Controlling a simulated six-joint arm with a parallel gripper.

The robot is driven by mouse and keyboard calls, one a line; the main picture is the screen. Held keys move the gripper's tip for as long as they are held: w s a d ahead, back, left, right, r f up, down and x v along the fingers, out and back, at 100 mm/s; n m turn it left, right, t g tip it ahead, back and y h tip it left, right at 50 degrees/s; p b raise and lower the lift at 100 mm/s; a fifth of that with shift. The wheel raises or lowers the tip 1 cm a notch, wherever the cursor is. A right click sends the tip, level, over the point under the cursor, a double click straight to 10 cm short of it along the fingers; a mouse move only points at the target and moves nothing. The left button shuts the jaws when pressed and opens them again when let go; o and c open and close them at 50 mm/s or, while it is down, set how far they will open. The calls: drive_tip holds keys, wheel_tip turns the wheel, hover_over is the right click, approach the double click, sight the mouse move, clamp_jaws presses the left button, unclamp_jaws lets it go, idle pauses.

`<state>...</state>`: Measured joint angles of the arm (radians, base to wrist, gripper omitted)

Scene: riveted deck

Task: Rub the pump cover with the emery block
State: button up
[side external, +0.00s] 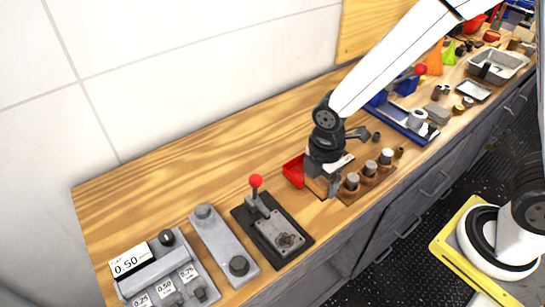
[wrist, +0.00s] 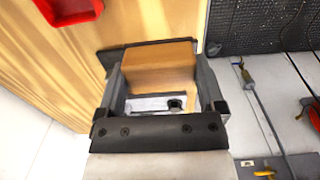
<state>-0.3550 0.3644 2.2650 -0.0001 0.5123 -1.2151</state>
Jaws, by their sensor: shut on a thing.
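My gripper (wrist: 160,75) is shut on a brown-orange block (wrist: 160,58), which I take to be the emery block; its faces show between the two fingers in the wrist view. In the side view my gripper (side external: 326,184) is low over the bench, between a red bin and a wooden rack. There the block (side external: 316,186) is mostly hidden by the gripper. A grey metal plate (side external: 277,232) with a round fitting sits on a black base to the left, beside a red-knobbed lever; I cannot tell for certain that it is the pump cover. My gripper is well apart from it.
The red bin (side external: 294,170) is close on my gripper's left. The wooden rack (side external: 370,184) with several grey cylinders is close on its right. A long grey plate with two knobs (side external: 223,243) and a gauge block set (side external: 160,274) stand farther left. The wood behind is clear.

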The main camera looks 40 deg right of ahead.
approach(297, 231)
drive_tip(key=a+r, duration=0.1)
drive_tip(key=a, duration=0.5)
drive_tip(key=shift+a+r, duration=0.15)
drive_tip(key=shift+f, duration=3.45)
drive_tip(key=shift+d+f, duration=0.5)
drive_tip(key=shift+f, duration=0.15)
drive_tip(key=shift+c, duration=0.6)
drive_tip(key=shift+d, duration=2.7)
drive_tip(key=shift+a, duration=3.15)
drive_tip(key=shift+a+r, duration=0.1)
drive_tip(key=shift+r, duration=0.05)
wheel_tip(297, 231, up, 8)
